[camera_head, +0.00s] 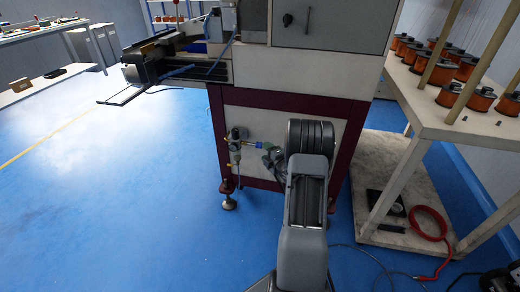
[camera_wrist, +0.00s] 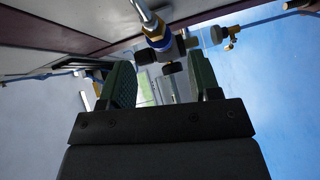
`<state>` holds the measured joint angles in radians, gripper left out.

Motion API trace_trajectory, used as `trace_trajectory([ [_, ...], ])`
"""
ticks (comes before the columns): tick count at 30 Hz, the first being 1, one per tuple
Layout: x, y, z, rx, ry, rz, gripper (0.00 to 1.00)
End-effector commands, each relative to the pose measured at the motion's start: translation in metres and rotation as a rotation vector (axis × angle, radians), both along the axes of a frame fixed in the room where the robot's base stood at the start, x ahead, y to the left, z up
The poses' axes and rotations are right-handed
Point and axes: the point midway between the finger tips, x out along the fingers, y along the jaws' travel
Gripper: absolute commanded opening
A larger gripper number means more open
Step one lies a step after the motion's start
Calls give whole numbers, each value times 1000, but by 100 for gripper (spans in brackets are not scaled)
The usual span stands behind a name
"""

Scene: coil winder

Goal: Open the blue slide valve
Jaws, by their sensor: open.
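The blue slide valve (camera_wrist: 160,45) shows in the wrist view as a blue collar on a metal fitting with brass and black parts, just beyond the fingertips. In the head view the valve assembly (camera_head: 237,138) is on the machine's lower front panel, too small to make out its blue part clearly. My gripper (camera_wrist: 160,72) is open, with one finger on each side and nothing held between them. The collar lies ahead of the gap, near the upper ends of the fingers, and contact cannot be told. In the head view my gripper (camera_head: 270,153) is just right of the valve assembly, partly hidden by my arm.
The coil winder (camera_head: 290,95) has a maroon frame and stands on feet. A white shelf trolley (camera_head: 455,128) with several copper coils stands right. A red hose (camera_head: 432,225) lies on its lower shelf. Blue floor (camera_head: 130,200) is clear at left.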

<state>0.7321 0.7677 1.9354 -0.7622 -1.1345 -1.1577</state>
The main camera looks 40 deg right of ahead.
Motion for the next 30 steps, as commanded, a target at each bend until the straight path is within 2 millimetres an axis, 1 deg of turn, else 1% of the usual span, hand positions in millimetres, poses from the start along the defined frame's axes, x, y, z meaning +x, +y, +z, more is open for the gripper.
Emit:
trace_trajectory([
  [1, 10, 0, -3, -2, 0, 2, 57],
  [6, 35, -1, -5, 0, -1, 1, 57],
  [12, 52, -2, -7, 0, 1, 0, 57],
  [16, 57, -2, -6, 1, 1, 0, 57],
  [25, 58, -3, -6, 1, 1, -1, 57],
  [30, 58, -3, -6, 1, 1, 0, 41],
])
